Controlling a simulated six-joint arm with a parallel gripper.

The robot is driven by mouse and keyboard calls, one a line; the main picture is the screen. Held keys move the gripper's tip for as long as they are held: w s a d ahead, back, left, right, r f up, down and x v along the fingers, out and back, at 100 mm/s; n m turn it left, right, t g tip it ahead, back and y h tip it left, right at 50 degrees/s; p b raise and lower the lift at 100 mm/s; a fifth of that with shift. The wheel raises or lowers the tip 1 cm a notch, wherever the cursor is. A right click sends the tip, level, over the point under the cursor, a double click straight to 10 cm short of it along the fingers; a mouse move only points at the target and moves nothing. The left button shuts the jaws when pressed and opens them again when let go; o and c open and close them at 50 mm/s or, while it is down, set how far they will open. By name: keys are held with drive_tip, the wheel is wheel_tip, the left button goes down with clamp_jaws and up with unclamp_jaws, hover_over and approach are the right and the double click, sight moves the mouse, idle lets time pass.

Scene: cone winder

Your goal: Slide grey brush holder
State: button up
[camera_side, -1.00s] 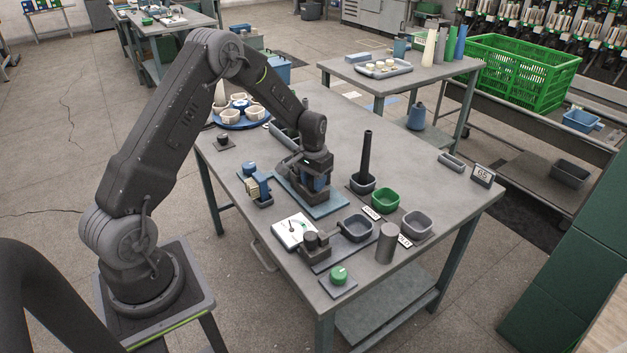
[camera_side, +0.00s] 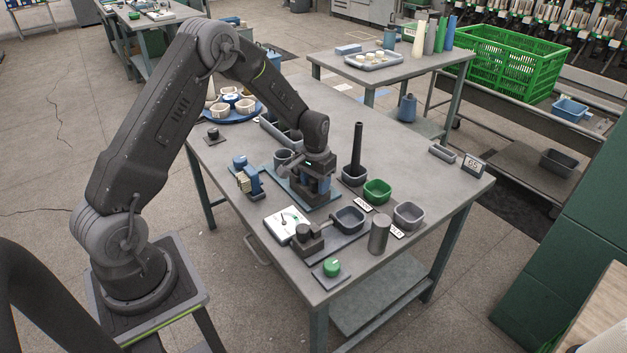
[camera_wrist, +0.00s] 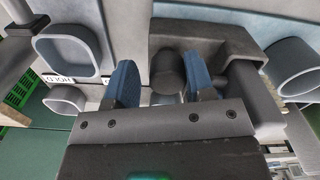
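The grey brush holder (camera_wrist: 225,40) shows in the wrist view as a blocky grey part with a round dark knob (camera_wrist: 168,75). My gripper (camera_wrist: 161,65) has its two blue fingers on either side of this knob. A gap shows on the knob's left; contact on its right cannot be told. In the side view my gripper (camera_side: 318,184) is low over the blue-grey base plate (camera_side: 297,194), pointing down. It mostly hides the holder there. A grey cup (camera_side: 283,157) stands at the plate's far left end.
A tall black post (camera_side: 357,146) in a grey cup, a green bowl (camera_side: 377,190) and a grey bowl (camera_side: 408,214) stand to the right. A white dial gauge (camera_side: 286,223), a grey cylinder (camera_side: 379,235) and a green button (camera_side: 331,267) are in front. A blue-and-cream part (camera_side: 248,180) lies left.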

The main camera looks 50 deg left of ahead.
drive_tip(key=shift+o, duration=0.9)
drive_tip(key=shift+a, duration=0.1)
drive_tip(key=shift+r, duration=0.2)
wheel_tip(320, 180, up, 13)
drive_tip(key=shift+r, duration=0.2)
